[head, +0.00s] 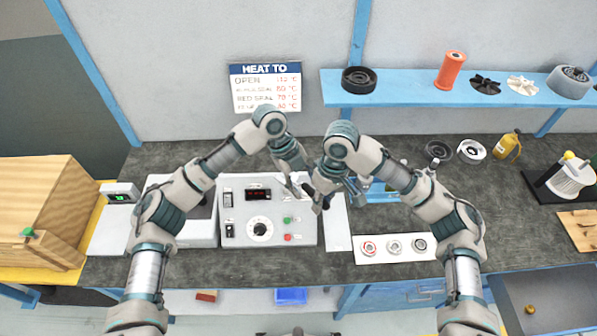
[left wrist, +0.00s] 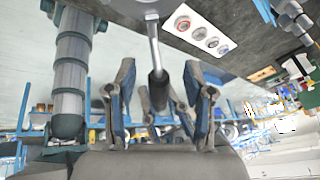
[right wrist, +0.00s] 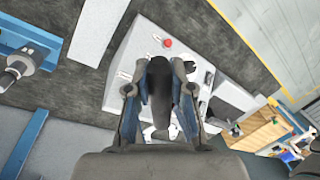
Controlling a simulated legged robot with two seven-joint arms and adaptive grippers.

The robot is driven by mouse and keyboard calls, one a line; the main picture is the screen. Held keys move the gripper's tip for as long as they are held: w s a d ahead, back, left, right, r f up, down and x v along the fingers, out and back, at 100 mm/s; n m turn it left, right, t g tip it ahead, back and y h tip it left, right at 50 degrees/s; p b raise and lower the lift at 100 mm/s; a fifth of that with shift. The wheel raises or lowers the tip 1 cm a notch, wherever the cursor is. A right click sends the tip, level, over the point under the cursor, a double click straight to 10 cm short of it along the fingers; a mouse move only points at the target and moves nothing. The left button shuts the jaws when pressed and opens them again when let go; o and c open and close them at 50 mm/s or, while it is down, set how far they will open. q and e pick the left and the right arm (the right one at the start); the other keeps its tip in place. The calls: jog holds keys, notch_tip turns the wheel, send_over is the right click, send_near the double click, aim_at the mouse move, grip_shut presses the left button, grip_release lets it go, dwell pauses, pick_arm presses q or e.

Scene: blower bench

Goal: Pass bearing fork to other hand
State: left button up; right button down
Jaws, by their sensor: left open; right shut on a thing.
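My right gripper (head: 322,197) is shut on the bearing fork, above the bench near the control box. In the right wrist view the fork's dark handle (right wrist: 160,88) is between the fingers. My left gripper (head: 294,186) is just left of the right one in the head view. In the left wrist view its open fingers stand on both sides of the fork's dark handle (left wrist: 158,90), with a metal shaft (left wrist: 153,42) running up from it. I cannot tell whether the left fingers touch the handle. In the head view the grippers mostly hide the fork.
The control box (head: 262,230) with dial and buttons stands under the grippers. A white plate with several rings (head: 394,246) lies to the right. A wooden box (head: 45,208) stands at the left. A blue shelf (head: 420,98) holds parts at the back.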

pick_arm(q)
jog(key=shift+d+f, duration=0.25)
jog(key=shift+d, duration=0.05)
pick_arm(e)
jog(key=shift+d, duration=0.25)
pick_arm(q)
grip_shut()
jog(key=shift+a, duration=0.1)
pick_arm(e)
jog(key=c, duration=0.9)
grip_release()
jog(key=shift+a, duration=0.15)
jog(key=shift+c, duration=0.2)
jog(key=shift+r, duration=0.1)
